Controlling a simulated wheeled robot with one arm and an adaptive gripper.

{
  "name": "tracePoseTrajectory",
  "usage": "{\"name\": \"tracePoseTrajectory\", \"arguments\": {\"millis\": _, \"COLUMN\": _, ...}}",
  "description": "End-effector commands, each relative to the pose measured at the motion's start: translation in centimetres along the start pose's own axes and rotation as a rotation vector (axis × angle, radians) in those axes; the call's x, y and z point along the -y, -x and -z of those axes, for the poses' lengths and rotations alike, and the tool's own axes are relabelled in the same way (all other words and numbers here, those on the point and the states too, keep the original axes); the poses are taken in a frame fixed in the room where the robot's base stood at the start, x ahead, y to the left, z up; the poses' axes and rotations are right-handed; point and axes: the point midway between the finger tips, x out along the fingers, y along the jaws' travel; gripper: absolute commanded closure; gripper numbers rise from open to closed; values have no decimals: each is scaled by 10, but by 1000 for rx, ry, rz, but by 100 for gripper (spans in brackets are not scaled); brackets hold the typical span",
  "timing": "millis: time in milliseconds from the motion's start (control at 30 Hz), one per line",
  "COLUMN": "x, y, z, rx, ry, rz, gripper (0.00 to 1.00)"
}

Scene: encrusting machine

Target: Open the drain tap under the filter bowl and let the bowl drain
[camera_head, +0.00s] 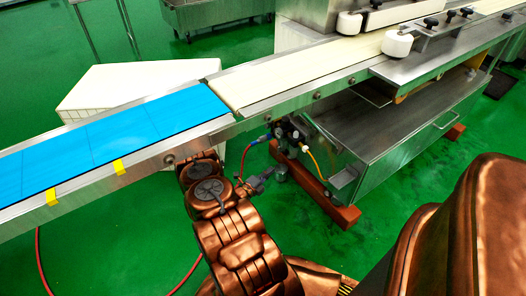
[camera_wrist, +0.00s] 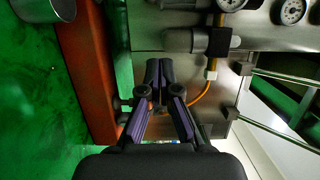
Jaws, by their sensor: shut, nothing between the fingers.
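In the wrist view, a grey cylinder that looks like the filter bowl (camera_wrist: 180,40) joins a black block (camera_wrist: 208,42) on the machine's steel side. Its free end points left in this turned picture, toward the floor side. The drain tap cannot be made out clearly there. My gripper (camera_wrist: 160,64) is shut and empty, with its dark fingertips close to that free end; I cannot tell whether they touch it. In the head view, my gripper (camera_head: 263,182) is small beside the gauge and valve group (camera_head: 288,133) under the conveyor.
A yellow hose (camera_wrist: 206,95) curves behind my fingers. Gauges (camera_wrist: 290,10) sit near the block. A red-brown foot beam (camera_wrist: 88,75) runs along the floor side. In the head view, the blue conveyor (camera_head: 100,135) passes above my arm, and a red hose (camera_head: 246,155) hangs nearby.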

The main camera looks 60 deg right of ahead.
Motion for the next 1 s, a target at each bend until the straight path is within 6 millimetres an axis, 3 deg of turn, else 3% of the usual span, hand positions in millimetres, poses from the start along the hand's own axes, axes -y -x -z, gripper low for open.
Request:
{"name": "tracePoseTrajectory", "arguments": {"millis": 367, "x": 0, "y": -25, "z": 13, "rx": -22, "ry": -25, "rz": 4, "gripper": 100}}
{"name": "tracePoseTrajectory", "arguments": {"millis": 1000, "x": 0, "y": -111, "z": 12, "rx": -17, "ry": -26, "rz": 5, "gripper": 100}}
